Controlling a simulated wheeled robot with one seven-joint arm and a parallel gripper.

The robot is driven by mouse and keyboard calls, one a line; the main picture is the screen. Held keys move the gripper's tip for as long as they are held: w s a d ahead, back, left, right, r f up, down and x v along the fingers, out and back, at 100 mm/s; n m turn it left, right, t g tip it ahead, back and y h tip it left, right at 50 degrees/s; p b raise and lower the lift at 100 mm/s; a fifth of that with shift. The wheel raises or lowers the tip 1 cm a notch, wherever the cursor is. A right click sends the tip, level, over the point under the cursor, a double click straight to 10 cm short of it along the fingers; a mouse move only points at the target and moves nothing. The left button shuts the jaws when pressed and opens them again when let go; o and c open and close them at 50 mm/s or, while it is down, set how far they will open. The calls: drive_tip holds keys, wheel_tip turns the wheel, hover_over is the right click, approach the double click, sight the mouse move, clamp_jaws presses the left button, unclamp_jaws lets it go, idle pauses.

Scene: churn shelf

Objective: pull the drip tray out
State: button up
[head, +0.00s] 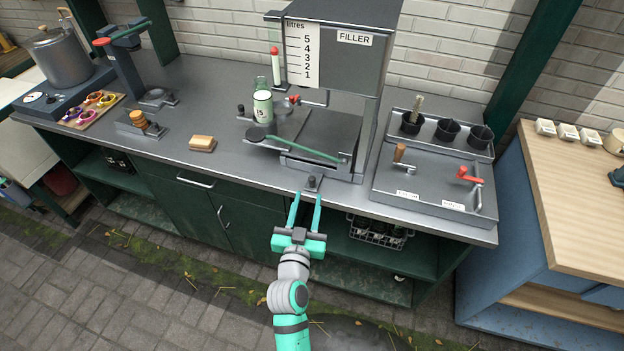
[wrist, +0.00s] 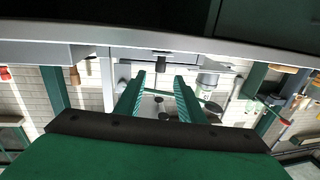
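The drip tray (head: 296,166) is a flat grey tray low at the front of the filler (head: 345,75). A small dark knob (head: 312,181) sticks out at its front, near the counter edge. My gripper (head: 307,194) is at the front of the counter, its two green fingers pointing at the knob. The fingers are apart with a gap between them, and nothing is held. In the wrist view, which is upside down, the gripper (wrist: 160,76) has a small dark piece (wrist: 160,67) between and just beyond its fingertips; contact cannot be told.
A green bar (head: 310,150) crosses above the tray. A sponge-like block (head: 202,143) lies to the left. A grey panel (head: 425,190) with a red-handled lever (head: 467,174) is at right. The counter front left of the tray is clear.

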sight(311, 182)
drive_tip(key=w, duration=0.2)
drive_tip(key=w+d, duration=0.1)
drive_tip(key=w, duration=0.5)
drive_tip(key=shift+w+d, duration=0.15)
drive_tip(key=shift+w, duration=0.1)
clamp_jaws()
